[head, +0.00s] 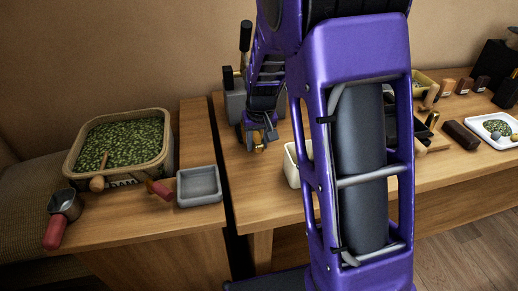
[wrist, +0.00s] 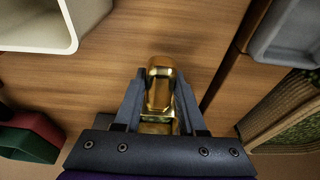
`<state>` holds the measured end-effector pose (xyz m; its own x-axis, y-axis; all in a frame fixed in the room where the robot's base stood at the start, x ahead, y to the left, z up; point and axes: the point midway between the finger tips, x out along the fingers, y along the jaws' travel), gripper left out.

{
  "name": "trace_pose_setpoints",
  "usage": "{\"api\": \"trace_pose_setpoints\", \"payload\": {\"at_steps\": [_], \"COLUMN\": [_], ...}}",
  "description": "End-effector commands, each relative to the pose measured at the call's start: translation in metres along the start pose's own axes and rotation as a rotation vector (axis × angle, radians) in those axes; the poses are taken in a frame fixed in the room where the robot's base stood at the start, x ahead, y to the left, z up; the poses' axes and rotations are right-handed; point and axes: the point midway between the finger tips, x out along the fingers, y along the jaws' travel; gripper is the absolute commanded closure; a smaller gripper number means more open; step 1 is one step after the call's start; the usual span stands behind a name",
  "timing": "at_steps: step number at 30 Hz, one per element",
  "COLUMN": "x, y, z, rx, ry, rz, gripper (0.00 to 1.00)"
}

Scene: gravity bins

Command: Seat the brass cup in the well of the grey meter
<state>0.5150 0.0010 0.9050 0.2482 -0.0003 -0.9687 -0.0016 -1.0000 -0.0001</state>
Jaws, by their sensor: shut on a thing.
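The brass cup (wrist: 160,88) is between the two fingers of my gripper (wrist: 160,100) in the wrist view, and they are shut on it. In the head view my gripper (head: 258,134) hangs over the middle table, left of centre, with the small brass cup (head: 257,139) at its tip. A grey block (head: 236,106) with a black upright lever stands just behind it and looks like the grey meter. My arm covers part of this block, and its well cannot be seen. The cup appears apart from the block.
A cream box (head: 292,164) stands right of the gripper, partly behind my arm. On the left table are a grey tray (head: 200,186), a bin of green pieces (head: 122,145) and a red-handled scoop (head: 62,215). A narrow gap separates the tables. Bare wood lies below the gripper.

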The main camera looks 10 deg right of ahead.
Motion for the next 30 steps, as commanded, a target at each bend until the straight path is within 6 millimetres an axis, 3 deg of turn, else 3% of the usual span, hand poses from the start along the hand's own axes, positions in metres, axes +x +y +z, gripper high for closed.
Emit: {"api": "trace_pose_setpoints", "payload": {"at_steps": [15, 30], "x": [0.011, 0.013], "y": [0.002, 0.003], "z": [-0.044, -0.05], "rx": [-0.001, -0.001], "ry": [0.0, 0.001], "rz": [0.0, 0.0], "gripper": [1.0, 1.0]}}
